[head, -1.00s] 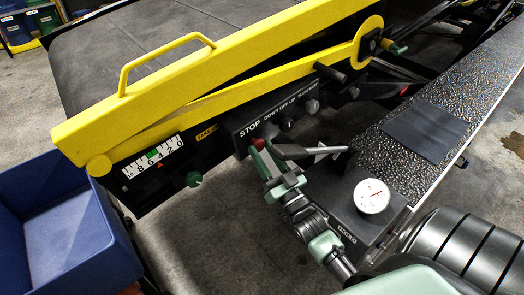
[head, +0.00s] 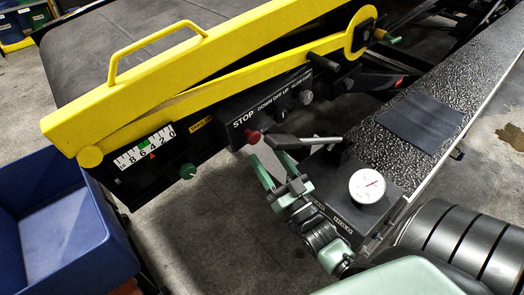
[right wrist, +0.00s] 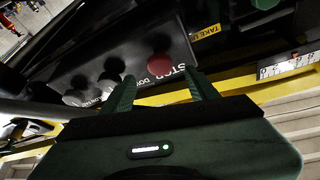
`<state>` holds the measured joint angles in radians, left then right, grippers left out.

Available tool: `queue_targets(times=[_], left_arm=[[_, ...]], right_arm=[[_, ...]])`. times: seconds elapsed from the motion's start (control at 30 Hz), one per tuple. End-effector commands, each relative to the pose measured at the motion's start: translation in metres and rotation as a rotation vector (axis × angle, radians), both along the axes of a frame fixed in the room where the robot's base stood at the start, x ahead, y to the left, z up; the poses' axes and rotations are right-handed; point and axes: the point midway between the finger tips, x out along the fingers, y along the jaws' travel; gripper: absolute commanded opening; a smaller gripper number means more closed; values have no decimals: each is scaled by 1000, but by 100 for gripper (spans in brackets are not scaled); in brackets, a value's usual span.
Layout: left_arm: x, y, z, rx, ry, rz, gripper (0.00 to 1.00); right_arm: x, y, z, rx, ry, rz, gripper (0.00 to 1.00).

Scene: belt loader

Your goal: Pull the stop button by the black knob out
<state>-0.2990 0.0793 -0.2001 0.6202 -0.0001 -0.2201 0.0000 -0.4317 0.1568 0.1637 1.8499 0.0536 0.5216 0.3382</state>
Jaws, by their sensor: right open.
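The stop button (head: 253,136) is a red mushroom head on the black control panel (head: 268,109), beside the word STOP. It also shows in the right wrist view (right wrist: 160,65), beyond the fingers. My left gripper is out of view.
A grey lever (head: 305,141) on the gauge box reaches close to the right gripper. A round white gauge (head: 367,186) sits on that box. A green knob (head: 188,171) is left of the panel, below the scale. A yellow guard bar (head: 190,75) runs above. A blue bin (head: 60,225) stands left.

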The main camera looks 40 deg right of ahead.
Motion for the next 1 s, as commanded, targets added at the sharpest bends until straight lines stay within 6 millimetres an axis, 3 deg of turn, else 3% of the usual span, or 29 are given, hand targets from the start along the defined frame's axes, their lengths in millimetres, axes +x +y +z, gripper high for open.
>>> queue_targets(times=[0.1, 0.3, 0.87, 0.93, 1.0], left_arm=[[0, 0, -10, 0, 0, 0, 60], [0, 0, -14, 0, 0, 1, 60], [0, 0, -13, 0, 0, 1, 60], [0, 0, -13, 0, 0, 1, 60], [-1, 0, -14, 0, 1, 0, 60]], right_arm=[[-19, 0, -11, 0, 2, -1, 59], [-34, 1, -14, -1, -1, -1, 59], [-35, 1, -14, 0, 0, -1, 59], [-33, 1, -21, 2, 18, -3, 59], [-30, 1, -41, 4, 64, -7, 59]])
